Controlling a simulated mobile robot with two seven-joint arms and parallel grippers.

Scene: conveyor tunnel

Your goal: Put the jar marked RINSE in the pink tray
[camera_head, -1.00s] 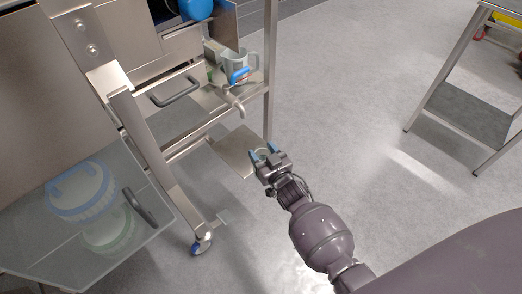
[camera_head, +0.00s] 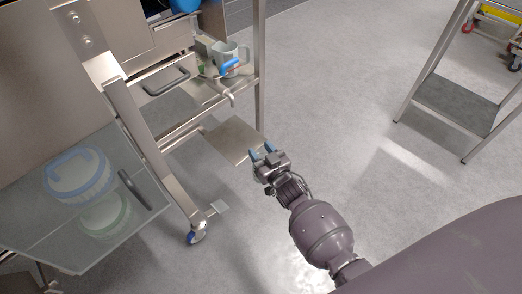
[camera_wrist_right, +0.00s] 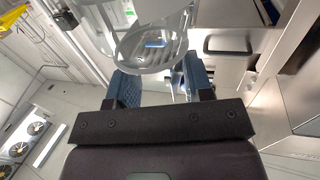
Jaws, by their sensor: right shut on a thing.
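My right gripper (camera_head: 263,151) is over the floor beside the metal cart, fingers pointing away from me. In the head view the jar is hardly visible at the fingertips. The pink tray is not in view, and neither is my left gripper.
A metal cart (camera_head: 128,118) with a glass panel (camera_head: 40,225) stands at left. A jug (camera_head: 228,56) and a blue-handled tap (camera_head: 229,68) are on its right side. A metal table with a lower shelf (camera_head: 455,103) stands at upper right. Floor between is clear.

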